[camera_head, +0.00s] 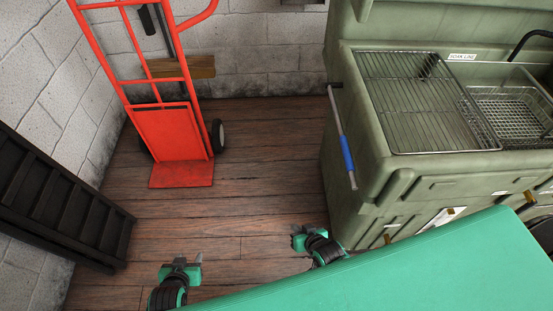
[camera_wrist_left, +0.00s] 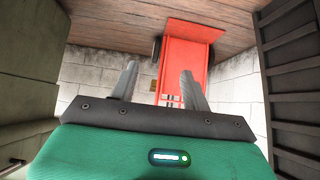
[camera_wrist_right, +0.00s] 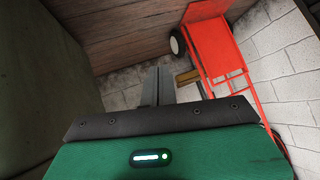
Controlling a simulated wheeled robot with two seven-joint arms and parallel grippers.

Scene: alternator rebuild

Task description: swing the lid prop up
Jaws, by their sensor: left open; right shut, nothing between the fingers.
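The lid prop (camera_head: 338,120) is a thin metal rod with a blue grip (camera_head: 347,153). It hangs down, slightly slanted, along the left side of the green parts washer (camera_head: 375,180) from a dark pivot near the rim. My right gripper (camera_head: 303,236) is below and left of the prop's lower end in the head view, apart from it. Its fingers are together and empty, as the right wrist view (camera_wrist_right: 157,86) shows. My left gripper (camera_head: 184,266) is farther left, open and empty; its spread fingers show in the left wrist view (camera_wrist_left: 158,84). Neither wrist view clearly shows the prop.
A red hand truck (camera_head: 172,130) stands against the block wall (camera_head: 262,75). A dark slatted rack (camera_head: 60,200) leans at the left. A wire rack (camera_head: 410,90) and mesh basket (camera_head: 510,110) sit in the washer top. The wooden floor (camera_head: 255,150) between is clear.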

